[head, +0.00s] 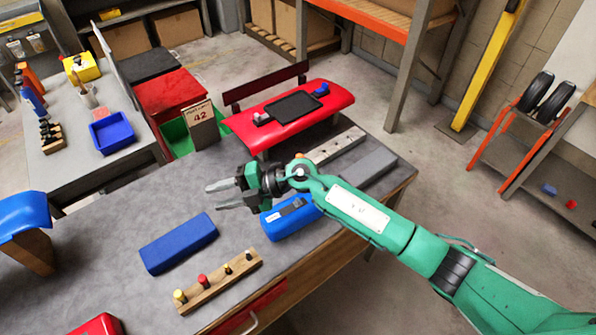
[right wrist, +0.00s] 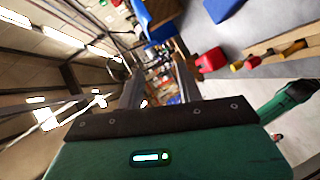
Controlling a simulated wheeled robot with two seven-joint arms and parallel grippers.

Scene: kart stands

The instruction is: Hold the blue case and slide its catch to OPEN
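A blue case (head: 291,222) with a dark strip and a small grey piece on top lies on the grey workbench, partly hidden by my right arm. Which way its catch stands is too small to read. My right gripper (head: 214,197) is open and empty, above the bench to the left of the case, with its fingers pointing left. In the right wrist view its two fingers (right wrist: 160,90) stand apart with nothing held between them. A plain blue block (head: 178,243) lies on the bench below and left of the gripper. My left gripper is not in view.
A wooden rack with several coloured pegs (head: 220,282) lies at the bench's front. A blue item on a wooden block (head: 28,228) stands at left, a red item (head: 98,325) at bottom left. A grey slab (head: 360,173) lies beyond the case. The bench's middle left is clear.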

